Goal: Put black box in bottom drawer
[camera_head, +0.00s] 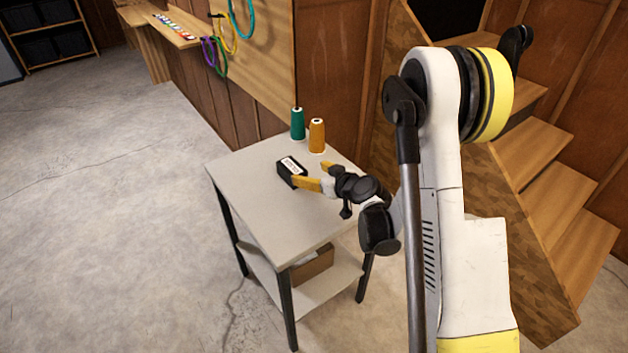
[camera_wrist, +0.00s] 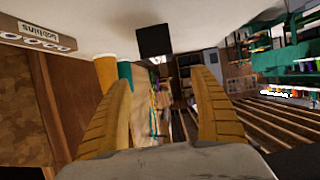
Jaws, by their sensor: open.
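The black box (camera_head: 290,171), with a white label on top, sits on the light-topped table (camera_head: 240,178) near its middle. In the wrist view the scene is upside down and the black box (camera_wrist: 155,40) shows ahead, beyond the fingertips. My gripper (camera_head: 314,175) is open with its yellow fingers low over the tabletop, just right of the box. In the head view one finger overlaps the box's near right edge; I cannot tell if it touches. The wrist view shows nothing held between the fingers of my gripper (camera_wrist: 160,78). No drawer is clearly identifiable.
Green (camera_head: 297,124) and orange (camera_head: 317,136) thread cones stand at the table's back edge. A brown box (camera_head: 312,268) is on the lower shelf. A wooden piece labelled Bobbins (camera_wrist: 35,33) shows in the wrist view. Wooden stairs (camera_head: 545,190) rise at right; floor at left is clear.

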